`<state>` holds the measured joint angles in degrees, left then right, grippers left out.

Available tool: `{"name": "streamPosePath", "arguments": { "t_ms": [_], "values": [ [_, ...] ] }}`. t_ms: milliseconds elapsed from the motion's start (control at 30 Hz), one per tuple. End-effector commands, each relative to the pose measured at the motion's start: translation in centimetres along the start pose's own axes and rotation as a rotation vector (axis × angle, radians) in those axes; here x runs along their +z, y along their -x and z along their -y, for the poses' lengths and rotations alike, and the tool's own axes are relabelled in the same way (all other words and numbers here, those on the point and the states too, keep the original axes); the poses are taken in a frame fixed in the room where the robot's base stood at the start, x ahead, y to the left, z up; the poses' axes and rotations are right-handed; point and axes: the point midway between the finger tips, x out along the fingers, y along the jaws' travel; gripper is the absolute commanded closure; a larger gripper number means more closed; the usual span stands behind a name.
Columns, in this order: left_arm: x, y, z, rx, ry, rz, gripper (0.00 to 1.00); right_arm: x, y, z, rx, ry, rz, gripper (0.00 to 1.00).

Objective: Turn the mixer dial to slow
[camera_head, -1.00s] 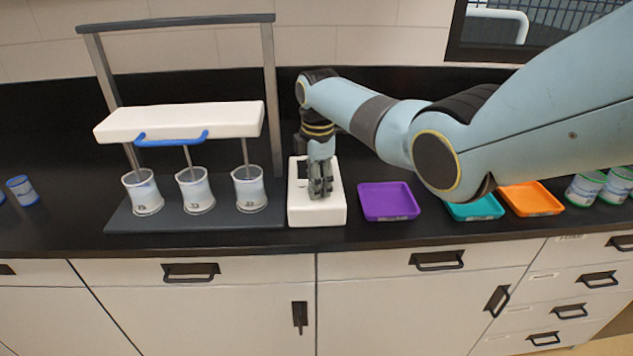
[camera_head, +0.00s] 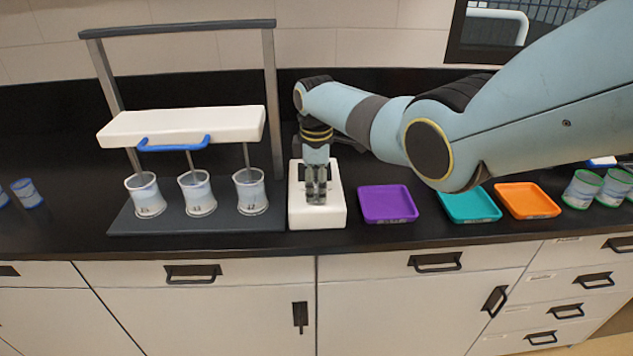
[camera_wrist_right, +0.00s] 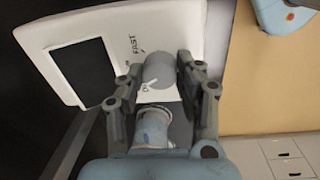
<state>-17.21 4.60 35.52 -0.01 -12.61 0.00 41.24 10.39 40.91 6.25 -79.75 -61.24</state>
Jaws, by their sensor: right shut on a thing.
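The mixer dial (camera_wrist_right: 160,70) is a round grey knob on a white control box (camera_head: 328,216). In the right wrist view it sits between the two fingers of my right gripper (camera_wrist_right: 160,72), which is shut on it. The word FAST is printed on the box beside the dial; another marking below the dial is partly hidden and I cannot read it fully. In the head view my right gripper (camera_head: 316,198) points straight down onto the box and hides the dial. My left gripper is not in view.
Left of the box stands a mixer stand (camera_head: 125,219) with three cups under stirring rods and a blue handle (camera_head: 160,146). Right of it lie a purple tray (camera_head: 388,217), a teal tray (camera_head: 468,219) and an orange tray (camera_head: 527,214). Several cups stand at the far right.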

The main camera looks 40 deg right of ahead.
Motion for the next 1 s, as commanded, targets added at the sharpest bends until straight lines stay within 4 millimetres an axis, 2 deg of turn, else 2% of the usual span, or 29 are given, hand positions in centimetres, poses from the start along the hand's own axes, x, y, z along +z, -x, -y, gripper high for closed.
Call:
{"name": "streamPosePath", "arguments": {
  "t_ms": [500,1000],
  "values": [
    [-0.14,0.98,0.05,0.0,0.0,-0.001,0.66,-0.1,0.03,0.02,-0.001,-0.39,0.023,0.97],
    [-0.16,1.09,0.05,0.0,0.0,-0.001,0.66,-0.09,-0.05,0.02,-0.001,-0.504,0.029,0.97]
  ]
}}
